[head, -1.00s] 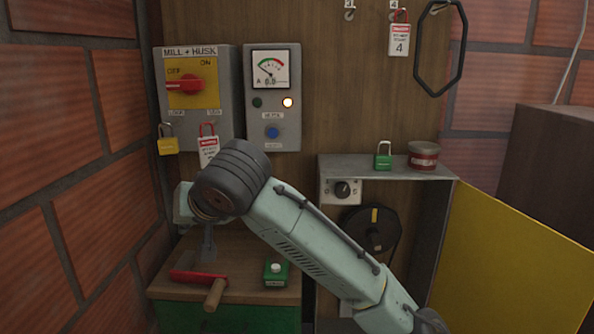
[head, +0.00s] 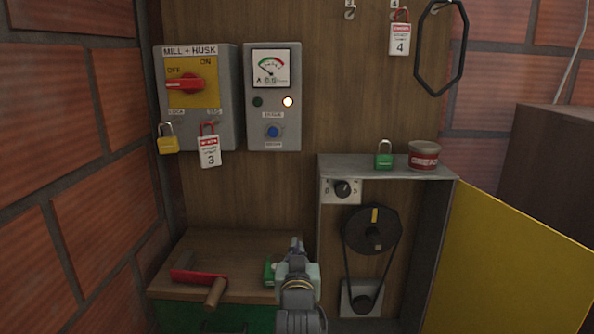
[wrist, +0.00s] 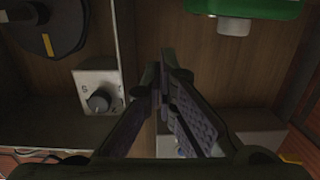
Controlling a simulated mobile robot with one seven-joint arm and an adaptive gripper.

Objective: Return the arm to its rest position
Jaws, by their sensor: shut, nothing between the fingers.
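My gripper (head: 296,246) is at the bottom middle of the head view, over the right end of the wooden bench top (head: 238,252). It points upward and away, with its fingers close together and nothing held. In the wrist view my gripper (wrist: 165,75) shows its two fingers meeting at the tips. It partly covers a small green box (head: 268,272) on the bench, whose white button shows in the wrist view (wrist: 234,26). Most of my arm is out of the head view.
The open belt cabinet (head: 325,240) stands right of my gripper, with its yellow door (head: 510,260) swung out. The switch box (head: 225,95), yellow padlock (head: 168,143) and red tag 3 (head: 209,150) are at upper left. A brick wall bounds the left.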

